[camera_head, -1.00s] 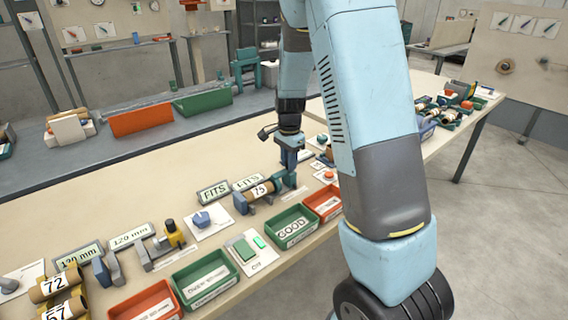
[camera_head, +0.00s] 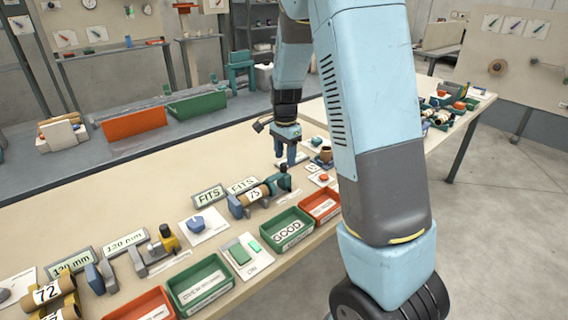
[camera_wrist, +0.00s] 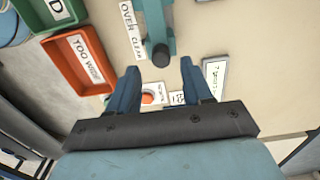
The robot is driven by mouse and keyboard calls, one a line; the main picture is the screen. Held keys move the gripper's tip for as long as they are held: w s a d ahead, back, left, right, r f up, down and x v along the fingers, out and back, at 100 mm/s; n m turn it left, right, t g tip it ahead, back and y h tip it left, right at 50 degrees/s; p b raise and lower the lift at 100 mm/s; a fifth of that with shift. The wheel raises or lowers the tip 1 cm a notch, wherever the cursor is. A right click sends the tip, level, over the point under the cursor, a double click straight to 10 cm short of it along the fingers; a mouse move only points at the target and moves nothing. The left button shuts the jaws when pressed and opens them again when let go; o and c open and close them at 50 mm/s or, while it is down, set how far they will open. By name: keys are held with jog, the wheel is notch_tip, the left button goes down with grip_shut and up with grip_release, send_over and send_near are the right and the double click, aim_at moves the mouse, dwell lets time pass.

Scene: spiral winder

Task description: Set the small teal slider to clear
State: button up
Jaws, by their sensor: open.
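A teal part with a dark round end (camera_wrist: 158,44) lies beside a white strip lettered OVER and CLEAR (camera_wrist: 130,25) in the wrist view. It looks like the slider, but its exact setting is unclear. In the head view a teal block (camera_head: 284,183) stands at the right end of the gauge holding a tube marked 75 (camera_head: 254,194). My gripper (camera_wrist: 158,76) is open and empty, its fingers apart either side of the dark end's line in the picture. In the head view my gripper (camera_head: 286,157) hangs just beyond the teal block; contact cannot be judged.
A red tray (camera_wrist: 78,62) and part of a green tray (camera_wrist: 50,15) lie left in the wrist view. An orange button (camera_wrist: 147,98) shows between my fingers. The green GOOD tray (camera_head: 287,230) stands in front of the gauge.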

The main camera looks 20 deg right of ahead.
notch_tip(320, 180, up, 10)
dwell(0.4)
jog(key=shift+s, duration=0.1)
jog(key=s+r+n+t, duration=0.2)
jog(key=s+r+n, duration=0.2)
jog(key=s, duration=0.5)
jog(key=s+r+n+t, duration=0.1)
jog(key=s+r+n, duration=0.2)
jog(key=s, duration=0.7)
jog(key=s+r+n+t, duration=0.2)
jog(key=s+r+n, duration=0.2)
jog(key=s, duration=0.5)
jog(key=shift+s+a+r+n+t, duration=0.3)
jog(key=shift+s+n, duration=0.1)
jog(key=shift+n, duration=0.8)
